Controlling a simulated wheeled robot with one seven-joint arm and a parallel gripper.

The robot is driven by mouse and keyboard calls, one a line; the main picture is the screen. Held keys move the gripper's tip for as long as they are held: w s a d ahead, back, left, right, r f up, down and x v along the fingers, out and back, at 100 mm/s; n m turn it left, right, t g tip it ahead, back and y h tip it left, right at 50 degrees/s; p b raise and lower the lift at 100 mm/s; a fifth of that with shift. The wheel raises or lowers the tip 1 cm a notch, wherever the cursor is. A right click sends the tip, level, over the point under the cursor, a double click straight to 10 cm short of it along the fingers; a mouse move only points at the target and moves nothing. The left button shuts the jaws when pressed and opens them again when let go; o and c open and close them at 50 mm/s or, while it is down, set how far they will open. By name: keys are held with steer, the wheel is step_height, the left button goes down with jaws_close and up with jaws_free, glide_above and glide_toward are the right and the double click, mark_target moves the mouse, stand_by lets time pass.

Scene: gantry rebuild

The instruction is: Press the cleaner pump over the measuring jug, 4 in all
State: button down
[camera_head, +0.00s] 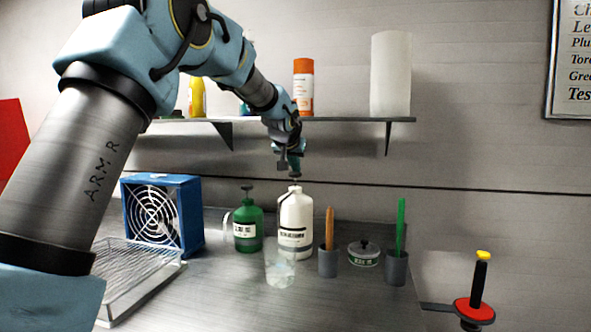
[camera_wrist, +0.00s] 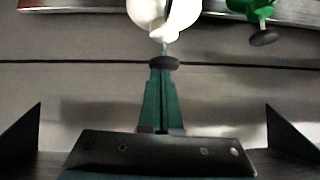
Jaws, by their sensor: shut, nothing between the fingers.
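A white pump bottle (camera_head: 296,224) with a dark label stands upright on the metal bench. Its nozzle points toward the clear measuring jug (camera_head: 280,270), which stands just in front of it. A green pump bottle (camera_head: 248,230) stands to its left; I cannot read either label surely enough to tell which holds the cleaner. My gripper (camera_head: 295,177) is shut and empty, pointing down right above the white bottle's pump head. In the wrist view the green fingertips (camera_wrist: 163,70) are at the dark round pump head (camera_wrist: 164,63); I cannot tell whether they touch. The jug's fill level is unclear.
Cups with an orange-brown stick (camera_head: 330,228) and a green stick (camera_head: 401,226), and a lidded tin (camera_head: 364,254), stand to the right. A blue fan (camera_head: 160,215) and wire rack (camera_head: 135,270) are at the left. A shelf (camera_head: 350,119) with bottles hangs behind my arm.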

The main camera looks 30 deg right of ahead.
steer(key=b+v, duration=0.3)
steer(key=v, duration=0.7)
steer(key=shift+r, duration=0.6)
steer(key=a+f+n+g+y, duration=0.1)
steer(key=a+f+n+y, duration=0.1)
steer(key=a+f, duration=0.85)
steer(key=a+f+n+g+y, duration=0.2)
steer(key=a+f, duration=0.6)
steer(key=a, duration=0.6)
steer(key=s+a+f+n+g+y, duration=0.1)
steer(key=s+a+f, duration=0.5)
steer(key=s+a, duration=0.2)
steer(key=s+a+f+n+g+y, duration=0.1)
steer(key=s+a+f+n+g, duration=0.1)
steer(key=s+a+f, duration=0.4)
steer(key=s+a, duration=0.3)
steer(key=a, duration=0.1)
steer(key=shift+a+f+n+p, duration=0.2)
steer(key=shift+a+n+p, duration=0.1)
steer(key=shift+a+p, duration=0.1)
